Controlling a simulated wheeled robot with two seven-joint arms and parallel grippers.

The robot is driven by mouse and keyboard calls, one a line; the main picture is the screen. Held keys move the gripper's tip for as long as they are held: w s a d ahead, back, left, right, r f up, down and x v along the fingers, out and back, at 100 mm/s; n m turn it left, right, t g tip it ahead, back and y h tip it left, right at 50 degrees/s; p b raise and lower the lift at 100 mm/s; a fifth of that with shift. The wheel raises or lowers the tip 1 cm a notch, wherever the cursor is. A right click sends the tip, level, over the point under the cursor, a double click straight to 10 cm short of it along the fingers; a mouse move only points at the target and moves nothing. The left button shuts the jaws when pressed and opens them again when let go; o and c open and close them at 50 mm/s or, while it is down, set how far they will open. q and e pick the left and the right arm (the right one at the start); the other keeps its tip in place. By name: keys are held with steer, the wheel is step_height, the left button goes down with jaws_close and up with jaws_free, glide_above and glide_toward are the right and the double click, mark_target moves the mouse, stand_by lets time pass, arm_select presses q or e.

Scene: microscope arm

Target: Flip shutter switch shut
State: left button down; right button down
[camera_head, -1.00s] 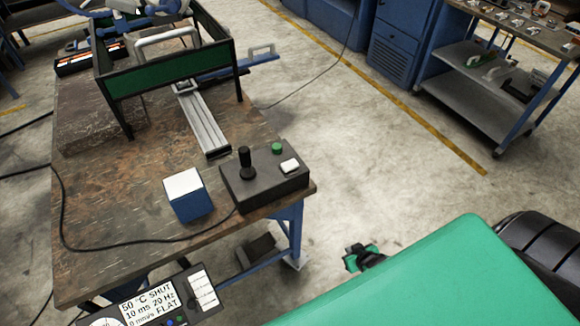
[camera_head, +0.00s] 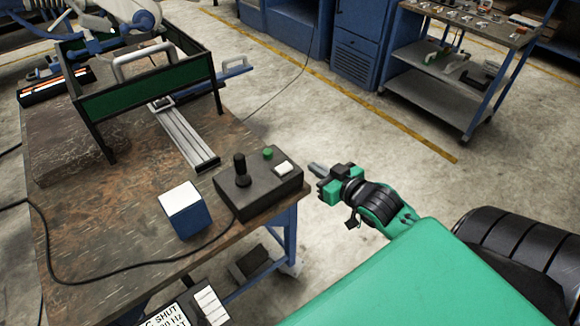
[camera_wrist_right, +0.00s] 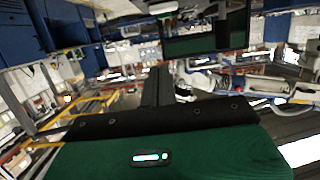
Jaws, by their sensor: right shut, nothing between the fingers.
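A dark control box (camera_head: 258,186) sits at the table's right corner. It carries a black joystick (camera_head: 241,171), a green button (camera_head: 268,153) and a white rocker switch (camera_head: 284,168), which looks like the shutter switch. Its tilt is too small to read. My right gripper (camera_head: 314,168) is shut and empty, just right of the box and apart from it, with its fingers pointing left towards the box. In the right wrist view, the dark fingers (camera_wrist_right: 157,87) show together, and the switch cannot be made out. A display (camera_head: 170,316) at the bottom edge partly shows the word SHUT. My left gripper is not in view.
A blue box with a white top (camera_head: 185,208) stands left of the control box. A green-panelled frame (camera_head: 140,92) and a metal rail (camera_head: 187,135) are behind. A black cable (camera_head: 110,272) crosses the wooden table (camera_head: 90,220). The floor right of the table is open.

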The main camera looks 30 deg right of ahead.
stand_by(0.3)
steer(key=p, duration=0.2)
glide_above(294, 173)
steer(key=shift+s+a+f, duration=0.1)
steer(key=shift+s+f, duration=0.15)
steer(key=shift+f, duration=0.75)
steer(key=f, duration=0.3)
steer(key=shift+w+f+p, duration=0.2)
steer(key=shift+w+p, duration=0.05)
steer(key=shift+p, duration=0.05)
steer(key=shift+f, duration=0.55)
steer(key=shift+f+m, duration=0.3)
steer(key=shift+m, duration=0.1)
steer(key=shift+r+p, duration=0.1)
steer(key=shift+p, duration=0.2)
